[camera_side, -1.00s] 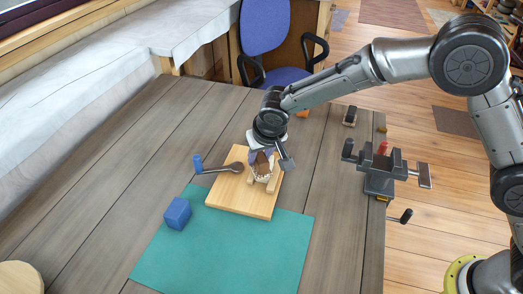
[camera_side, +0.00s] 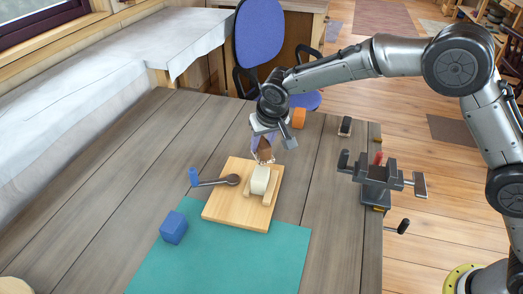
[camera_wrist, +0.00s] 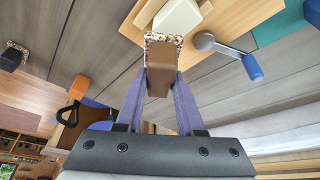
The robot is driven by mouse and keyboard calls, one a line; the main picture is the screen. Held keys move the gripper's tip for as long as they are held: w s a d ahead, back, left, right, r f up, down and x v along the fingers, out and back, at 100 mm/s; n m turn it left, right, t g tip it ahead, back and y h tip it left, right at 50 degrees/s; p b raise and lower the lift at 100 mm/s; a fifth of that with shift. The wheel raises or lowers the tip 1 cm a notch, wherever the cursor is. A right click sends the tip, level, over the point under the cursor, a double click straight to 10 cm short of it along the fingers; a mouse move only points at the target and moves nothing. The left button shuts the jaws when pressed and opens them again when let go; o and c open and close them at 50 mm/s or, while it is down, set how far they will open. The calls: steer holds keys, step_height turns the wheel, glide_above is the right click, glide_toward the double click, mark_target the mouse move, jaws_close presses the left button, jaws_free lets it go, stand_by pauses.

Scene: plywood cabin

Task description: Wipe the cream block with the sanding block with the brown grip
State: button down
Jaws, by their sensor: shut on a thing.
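The cream block (camera_side: 260,180) sits on a light wooden board (camera_side: 223,212), beside wooden strips. Its pale face also shows at the top of the wrist view (camera_wrist: 178,18). My gripper (camera_side: 263,143) is shut on the brown grip of the sanding block (camera_side: 265,151). In the wrist view, my purple fingers (camera_wrist: 161,95) pinch the sanding block (camera_wrist: 161,82) from both sides, and its speckled pad faces the cream block. The sanding block is just beyond the cream block in the side view and appears raised clear of it. The pad's underside is hidden.
A grey spoon-shaped tool with a blue handle (camera_side: 194,177) reaches over the board's left edge. A blue cube (camera_side: 173,227) and teal mat (camera_side: 215,262) are in front. A vise (camera_side: 377,178) stands right. An orange block (camera_side: 298,118) and dark-topped brush (camera_side: 345,126) lie behind.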

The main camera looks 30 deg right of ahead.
steer(key=shift+r, duration=2.45)
